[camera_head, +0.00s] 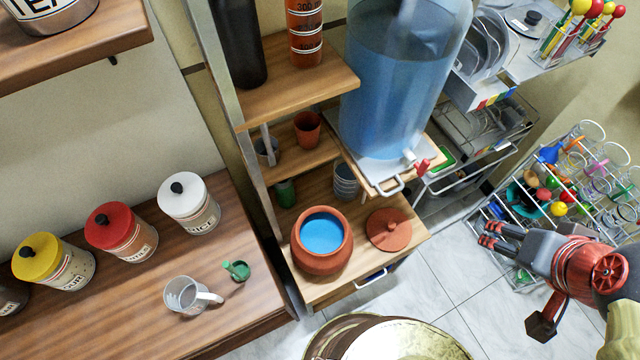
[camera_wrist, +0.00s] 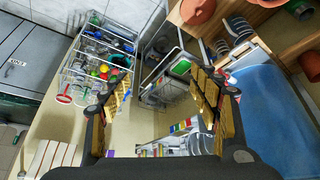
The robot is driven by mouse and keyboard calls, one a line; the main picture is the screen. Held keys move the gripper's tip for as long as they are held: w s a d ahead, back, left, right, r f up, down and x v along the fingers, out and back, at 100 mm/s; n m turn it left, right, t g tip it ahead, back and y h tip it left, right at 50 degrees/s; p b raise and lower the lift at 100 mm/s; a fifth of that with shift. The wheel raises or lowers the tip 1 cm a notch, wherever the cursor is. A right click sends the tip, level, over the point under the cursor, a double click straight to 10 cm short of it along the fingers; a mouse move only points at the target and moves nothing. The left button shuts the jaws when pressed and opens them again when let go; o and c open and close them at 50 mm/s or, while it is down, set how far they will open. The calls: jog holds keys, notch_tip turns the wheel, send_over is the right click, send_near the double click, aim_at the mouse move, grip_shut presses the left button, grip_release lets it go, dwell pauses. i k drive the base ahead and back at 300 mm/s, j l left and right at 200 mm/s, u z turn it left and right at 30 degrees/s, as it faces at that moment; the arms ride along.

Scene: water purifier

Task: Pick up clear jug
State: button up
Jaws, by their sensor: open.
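The clear jug (camera_head: 188,295) stands upright on the wooden counter at the lower left of the head view, its handle pointing right. I do not make it out in the wrist view. My gripper (camera_head: 484,235) is at the right of the head view, over the tiled floor and well away from the jug. Its fingers are apart with nothing between them. In the wrist view the open fingers (camera_wrist: 170,95) frame the dish racks beyond.
Canisters, including a red-lidded one (camera_head: 118,238), line the counter behind the jug. A small green object (camera_head: 236,270) lies beside it. A clay pot (camera_head: 321,243) and large water dispenser (camera_head: 400,90) stand between jug and gripper. A glass rack (camera_head: 560,190) is near my gripper.

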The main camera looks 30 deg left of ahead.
aim_at(346, 186)
jog(key=u, duration=1.15)
